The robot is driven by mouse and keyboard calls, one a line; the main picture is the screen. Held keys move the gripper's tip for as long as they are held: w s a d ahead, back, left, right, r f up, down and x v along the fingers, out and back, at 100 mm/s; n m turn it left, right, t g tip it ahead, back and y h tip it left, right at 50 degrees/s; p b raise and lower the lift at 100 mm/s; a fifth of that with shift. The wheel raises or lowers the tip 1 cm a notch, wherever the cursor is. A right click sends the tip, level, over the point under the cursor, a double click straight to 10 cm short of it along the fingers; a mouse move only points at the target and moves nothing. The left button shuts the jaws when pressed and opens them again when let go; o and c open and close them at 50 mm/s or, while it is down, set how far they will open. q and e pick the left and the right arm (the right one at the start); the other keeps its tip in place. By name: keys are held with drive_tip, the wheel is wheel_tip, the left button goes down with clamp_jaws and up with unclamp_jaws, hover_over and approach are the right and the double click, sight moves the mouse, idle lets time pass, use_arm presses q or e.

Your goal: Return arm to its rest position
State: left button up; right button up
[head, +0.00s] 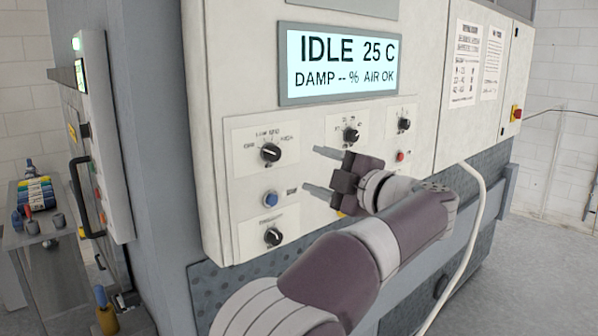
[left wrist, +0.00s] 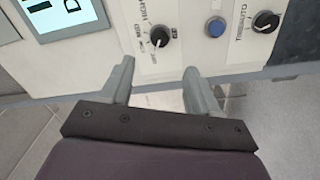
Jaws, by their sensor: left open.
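My left arm crosses the front of the machine in the head view. Its gripper (head: 312,172) is open and empty, with the two fingers apart and pointing left in front of the control panel (head: 240,203). In the left wrist view the open fingers (left wrist: 157,80) point at the panel, with nothing between them. A black dial (left wrist: 159,36) and a blue button (left wrist: 215,27) lie beyond the fingertips. I cannot tell the exact gap between fingertips and panel. My right gripper is not in view.
The display (head: 340,64) reads IDLE 25 C. More knobs (head: 351,135) and a red button (head: 400,156) sit close to the gripper. A white hose (head: 478,215) hangs at the right. Open floor (head: 545,265) lies at the right.

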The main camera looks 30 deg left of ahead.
use_arm(q)
drive_tip(key=shift+s+d, duration=0.2)
drive_tip(key=shift+d, duration=0.3)
drive_tip(key=w+d+f+m+t+h, duration=0.4)
drive_tip(key=w+d+m+t+h, duration=0.65)
drive_tip(key=m, duration=0.25)
drive_tip(key=s+d+f+m+g+h, duration=0.25)
drive_tip(key=f+m+h, duration=0.2)
drive_tip(key=f, duration=0.35)
drive_tip(key=s+d+f+m+g+h, duration=0.1)
drive_tip(key=d+f+m+h, duration=0.2)
drive_tip(key=f+m, duration=0.35)
drive_tip(key=s+a+f+m+g+h, duration=0.15)
drive_tip(key=s+f+g, duration=0.45)
drive_tip(key=s+f, duration=0.6)
drive_tip(key=s+a+f+m+g+y, duration=0.1)
drive_tip(key=s+a+f+g, duration=0.2)
drive_tip(key=s, duration=0.6)
drive_tip(key=s+a+f+m+g+y, duration=0.1)
drive_tip(key=s+a+f+g, duration=0.2)
drive_tip(key=s+a+f, duration=0.3)
drive_tip(key=s+f, duration=0.2)
drive_tip(key=s, duration=0.1)
drive_tip(key=shift+a+g+y, duration=0.3)
drive_tip(key=shift+g+y, duration=0.05)
drive_tip(key=shift+g, duration=0.05)
